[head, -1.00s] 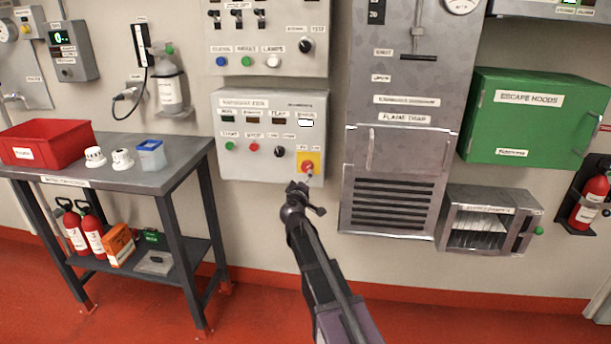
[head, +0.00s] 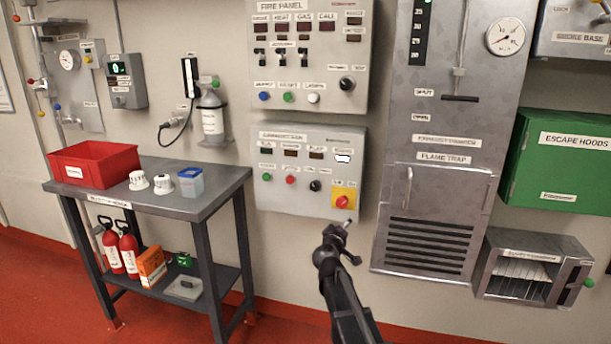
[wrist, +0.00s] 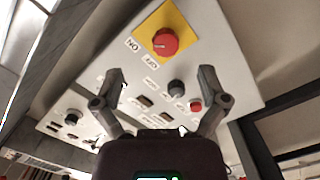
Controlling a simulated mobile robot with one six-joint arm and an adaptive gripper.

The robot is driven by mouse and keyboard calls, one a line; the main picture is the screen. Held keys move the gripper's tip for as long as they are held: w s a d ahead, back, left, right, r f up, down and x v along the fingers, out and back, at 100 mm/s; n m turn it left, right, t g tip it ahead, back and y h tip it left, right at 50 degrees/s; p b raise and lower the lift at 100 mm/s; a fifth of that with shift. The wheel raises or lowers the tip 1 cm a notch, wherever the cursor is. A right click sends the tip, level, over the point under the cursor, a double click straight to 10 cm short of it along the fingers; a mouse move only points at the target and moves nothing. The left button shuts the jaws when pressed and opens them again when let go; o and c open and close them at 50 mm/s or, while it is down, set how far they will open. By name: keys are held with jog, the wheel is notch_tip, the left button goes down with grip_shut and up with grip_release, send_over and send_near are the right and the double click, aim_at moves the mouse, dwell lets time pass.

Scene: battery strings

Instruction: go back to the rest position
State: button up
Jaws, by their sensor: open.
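My gripper (head: 340,240) is in front of the wall, just below the lower control panel (head: 275,200) near its red knob on a yellow plate (head: 342,202). In the wrist view my gripper (wrist: 160,85) has its two fingers spread apart with nothing between them. The red knob (wrist: 165,42) on its yellow plate shows beyond the fingertips there, apart from them. My arm reaches up from the bottom of the head view. The rest position itself is not marked in any view.
A metal table (head: 215,190) on the left holds a red bin (head: 95,165), two white detectors and a blue container (head: 189,183). Right of my gripper are the flame trap cabinet (head: 440,215), a grey slotted box (head: 525,270) and a green escape hoods box (head: 565,165). Red floor lies below.

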jog(key=s+d+f+m+g, duration=0.35)
jog(key=s+f+g, duration=0.2)
jog(key=s, duration=0.25)
jog(key=s+d+f+m+g, duration=0.3)
jog(key=s+d+f+g, duration=0.2)
jog(key=s+f, duration=0.25)
jog(key=s+a+f+g+y, duration=0.2)
jog(key=s+a+g+y, duration=0.1)
jog(key=s, duration=0.5)
jog(key=s+a+f+g+y, duration=0.3)
jog(key=s, duration=0.5)
notch_tip(320, 180, up, 26)
jog(key=p, duration=2.5)
jog(key=shift+s+a+y+p, duration=0.25)
jog(key=shift+a+y+p, duration=0.05)
jog(key=shift+p, duration=0.05)
